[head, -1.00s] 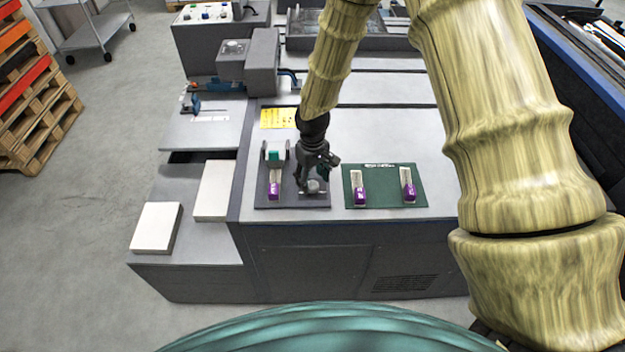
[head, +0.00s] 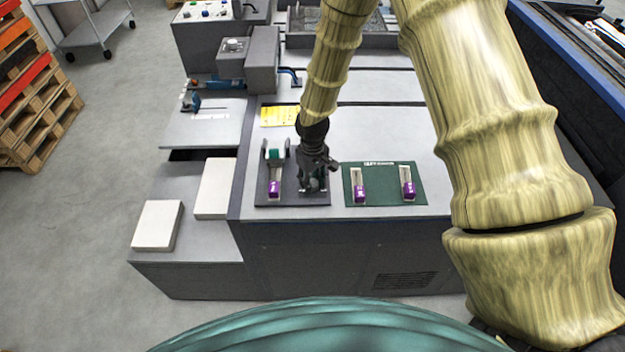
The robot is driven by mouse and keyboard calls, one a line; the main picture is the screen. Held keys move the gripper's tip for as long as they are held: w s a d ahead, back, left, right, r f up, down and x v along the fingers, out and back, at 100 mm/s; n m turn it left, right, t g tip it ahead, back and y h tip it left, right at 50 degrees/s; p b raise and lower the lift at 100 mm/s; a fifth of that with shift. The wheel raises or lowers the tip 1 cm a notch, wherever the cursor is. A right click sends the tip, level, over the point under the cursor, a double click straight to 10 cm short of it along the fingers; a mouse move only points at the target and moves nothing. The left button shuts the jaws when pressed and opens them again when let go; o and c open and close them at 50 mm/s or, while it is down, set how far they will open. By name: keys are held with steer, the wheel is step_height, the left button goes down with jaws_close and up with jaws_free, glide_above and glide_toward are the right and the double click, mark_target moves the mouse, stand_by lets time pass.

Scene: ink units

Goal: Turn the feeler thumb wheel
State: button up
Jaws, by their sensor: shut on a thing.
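A dark grey plate (head: 292,198) lies on the machine's light top near its front edge. My gripper (head: 313,189) points down over the right part of this plate. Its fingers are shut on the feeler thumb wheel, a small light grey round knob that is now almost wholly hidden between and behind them. On the left part of the same plate stand a green block (head: 273,155) between two grey uprights and a purple-tagged piece (head: 273,188) in front of it.
A green mat (head: 383,196) with two purple-tagged pieces (head: 359,191) (head: 408,188) lies to the right of my gripper. A yellow sheet (head: 280,116) lies behind the plate. Two white paper stacks (head: 157,225) (head: 215,188) rest on the lower left steps.

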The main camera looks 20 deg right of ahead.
mark_target(312, 182)
steer(key=shift+m+b, duration=0.6)
steer(key=shift+m, duration=1.5)
steer(key=o, duration=1.1)
steer(key=shift+c, duration=0.2)
step_height(312, 182, up, 12)
